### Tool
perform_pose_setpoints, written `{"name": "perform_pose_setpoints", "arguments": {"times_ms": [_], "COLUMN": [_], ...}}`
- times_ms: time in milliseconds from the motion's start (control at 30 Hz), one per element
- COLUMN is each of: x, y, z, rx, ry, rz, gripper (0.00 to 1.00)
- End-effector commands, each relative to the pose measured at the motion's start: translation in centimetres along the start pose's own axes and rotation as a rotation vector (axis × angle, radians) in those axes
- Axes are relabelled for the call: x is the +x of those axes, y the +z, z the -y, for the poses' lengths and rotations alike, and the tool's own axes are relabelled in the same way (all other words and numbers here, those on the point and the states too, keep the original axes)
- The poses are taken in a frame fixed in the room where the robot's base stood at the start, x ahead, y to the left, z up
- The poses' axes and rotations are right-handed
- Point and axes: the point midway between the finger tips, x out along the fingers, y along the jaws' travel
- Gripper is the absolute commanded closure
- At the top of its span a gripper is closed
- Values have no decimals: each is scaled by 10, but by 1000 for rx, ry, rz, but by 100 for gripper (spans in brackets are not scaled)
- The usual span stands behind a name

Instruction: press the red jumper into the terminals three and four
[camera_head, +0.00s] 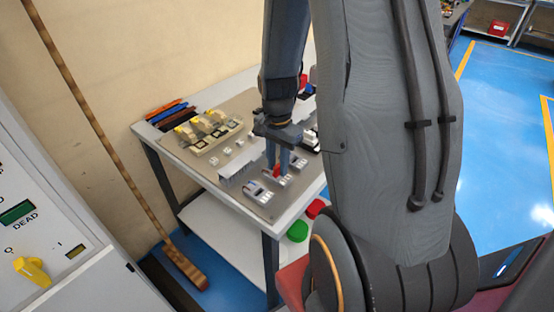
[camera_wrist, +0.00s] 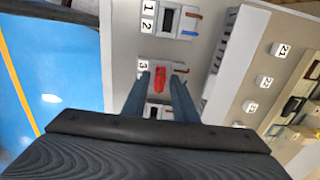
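The red jumper (camera_wrist: 160,78) shows in the wrist view between the tips of my gripper (camera_wrist: 161,76), at a white terminal block (camera_wrist: 177,65) marked 3. The number below the 3 is hidden by a finger. The fingers stand apart, with a narrow gap showing on each side of the jumper. In the head view the red jumper (camera_head: 277,171) is low between the fingers of my gripper (camera_head: 277,160), over the terminal blocks near the board's front. I cannot tell how deep the jumper sits in the terminals.
Another terminal block (camera_wrist: 172,18) marked 1 and 2, with wires, is beside it. Small numbered blocks (camera_wrist: 264,81) stand on the beige board (camera_wrist: 230,98). A yellow-topped fixture (camera_head: 208,132) and coloured bars (camera_head: 170,113) are farther back on the table (camera_head: 155,132). A broomstick (camera_head: 85,105) leans on the wall.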

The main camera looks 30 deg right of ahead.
Motion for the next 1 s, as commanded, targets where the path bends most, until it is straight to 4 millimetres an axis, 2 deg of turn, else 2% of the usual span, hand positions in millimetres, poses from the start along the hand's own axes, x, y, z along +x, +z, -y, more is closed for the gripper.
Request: {"name": "perform_pose_setpoints", "arguments": {"times_ms": [800,833,967,1000], "x": [2,2,2,2], "y": [0,0,0,0], "z": [0,0,0,0], "rx": [0,0,0,0], "ry": [0,0,0,0], "rz": [0,0,0,0], "gripper": [74,76,98,100]}}
